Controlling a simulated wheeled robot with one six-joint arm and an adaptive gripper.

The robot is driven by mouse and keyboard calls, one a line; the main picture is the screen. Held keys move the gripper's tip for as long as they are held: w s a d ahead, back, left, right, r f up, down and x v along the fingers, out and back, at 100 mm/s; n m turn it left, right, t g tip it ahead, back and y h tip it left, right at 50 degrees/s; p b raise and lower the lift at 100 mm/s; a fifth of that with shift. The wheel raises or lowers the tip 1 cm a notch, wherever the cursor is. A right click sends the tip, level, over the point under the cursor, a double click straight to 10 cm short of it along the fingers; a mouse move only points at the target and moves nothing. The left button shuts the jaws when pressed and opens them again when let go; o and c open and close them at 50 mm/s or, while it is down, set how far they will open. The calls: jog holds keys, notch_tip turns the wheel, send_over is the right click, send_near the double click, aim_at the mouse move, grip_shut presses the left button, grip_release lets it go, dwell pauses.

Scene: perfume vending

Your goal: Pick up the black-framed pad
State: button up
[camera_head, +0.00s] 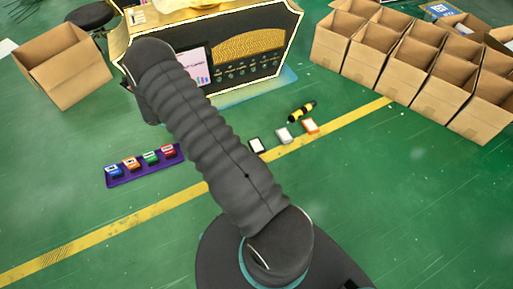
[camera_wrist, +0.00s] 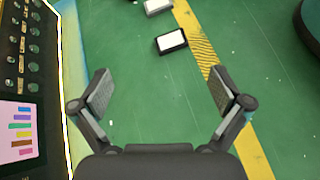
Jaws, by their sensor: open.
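The black-framed pad (camera_head: 256,145) has a white face and lies flat on the green floor beside the yellow line. It also shows in the wrist view (camera_wrist: 171,41), ahead of my gripper and roughly midway across the gap between its fingers. My gripper (camera_wrist: 163,92) is open and empty, with its two fingers spread wide and apart from the pad. In the head view my arm hides the gripper.
A grey-framed pad (camera_head: 284,135) and an orange-framed pad (camera_head: 311,126) lie to its right, near a yellow-black tool (camera_head: 302,111). The vending machine (camera_head: 262,73) stands behind. A purple tray (camera_head: 147,170) holds several coloured items. Cardboard boxes (camera_head: 432,72) stand right.

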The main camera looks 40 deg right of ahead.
jog(key=s+f+n+h, duration=0.1)
jog(key=f, duration=0.5)
jog(key=s+d+f+n, duration=0.1)
jog(key=f, duration=0.5)
jog(key=s+d+f+n+h+b, duration=0.1)
jog(key=f+n, duration=0.1)
jog(key=f, duration=0.4)
jog(key=shift+s+d+f+h, duration=0.1)
jog(key=shift+s+d+h, duration=0.05)
jog(key=shift+d+h, duration=0.15)
jog(key=shift+s+d+f, duration=0.1)
jog(key=shift+d+f, duration=0.15)
send_near(253, 146)
jog(key=x, duration=0.4)
jog(key=shift+s+f, duration=0.2)
jog(key=shift+f, duration=0.25)
jog(key=shift+r+x, duration=0.15)
jog(key=shift+x, duration=1.15)
jog(key=shift+r+x, duration=0.2)
jog(key=shift+x, duration=1.1)
jog(key=shift+w+d, duration=0.1)
jog(key=c, duration=0.7)
